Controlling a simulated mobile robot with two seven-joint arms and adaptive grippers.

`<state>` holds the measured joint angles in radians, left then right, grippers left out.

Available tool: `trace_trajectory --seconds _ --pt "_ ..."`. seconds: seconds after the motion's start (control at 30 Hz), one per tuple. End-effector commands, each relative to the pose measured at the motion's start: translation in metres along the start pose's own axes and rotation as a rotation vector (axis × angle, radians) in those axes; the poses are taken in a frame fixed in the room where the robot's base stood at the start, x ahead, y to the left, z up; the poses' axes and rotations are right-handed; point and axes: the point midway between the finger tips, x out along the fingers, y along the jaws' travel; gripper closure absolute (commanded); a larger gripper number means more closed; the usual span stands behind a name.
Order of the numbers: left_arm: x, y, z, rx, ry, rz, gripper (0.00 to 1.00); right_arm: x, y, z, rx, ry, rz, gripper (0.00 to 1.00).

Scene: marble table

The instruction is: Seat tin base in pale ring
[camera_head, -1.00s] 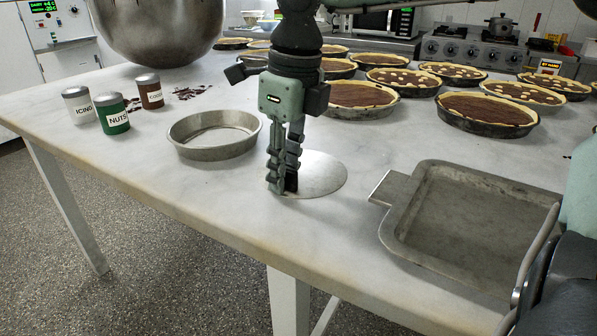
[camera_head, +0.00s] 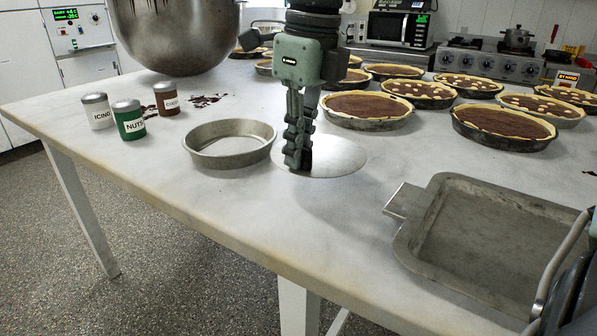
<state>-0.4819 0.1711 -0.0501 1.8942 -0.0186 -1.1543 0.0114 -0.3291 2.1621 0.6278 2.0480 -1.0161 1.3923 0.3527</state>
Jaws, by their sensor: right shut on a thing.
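The pale ring (camera_head: 229,155) stands on the marble table left of centre; its inside shows the tabletop. The tin base, a thin flat round metal disc (camera_head: 341,159), is just right of the ring, roughly level. Its left edge comes close to the ring's right wall in the picture. My right gripper (camera_head: 299,160) points down and is shut on the disc at its near left part, hiding some of it. The disc appears slightly above the table, but the exact gap cannot be told. My left gripper is not in view.
Icing, nuts and cocoa tins (camera_head: 129,120) stand at the left, with a large steel bowl (camera_head: 178,32) behind. Several filled pies (camera_head: 368,108) cover the back right. A grey tray (camera_head: 490,240) lies at the front right. The table in front of the ring is clear.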

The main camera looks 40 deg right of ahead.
Motion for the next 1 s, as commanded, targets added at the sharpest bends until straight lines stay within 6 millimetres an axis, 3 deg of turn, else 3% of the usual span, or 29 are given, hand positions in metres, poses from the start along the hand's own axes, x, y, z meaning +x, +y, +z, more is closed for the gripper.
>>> trace_trajectory --seconds 0.2,0.5,0.7,1.0 --pt "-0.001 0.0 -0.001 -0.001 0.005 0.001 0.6 -0.079 -0.001 0.011 0.002 -0.006 -0.006 1.0" --pt "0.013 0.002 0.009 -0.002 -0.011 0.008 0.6 -0.172 0.001 0.022 0.001 -0.004 -0.003 1.0" --pt "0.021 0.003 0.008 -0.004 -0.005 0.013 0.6 -0.207 0.0 0.026 0.0 -0.001 -0.001 1.0" --pt "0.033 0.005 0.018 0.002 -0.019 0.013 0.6 -0.224 0.0 0.027 -0.001 0.0 0.0 1.0"
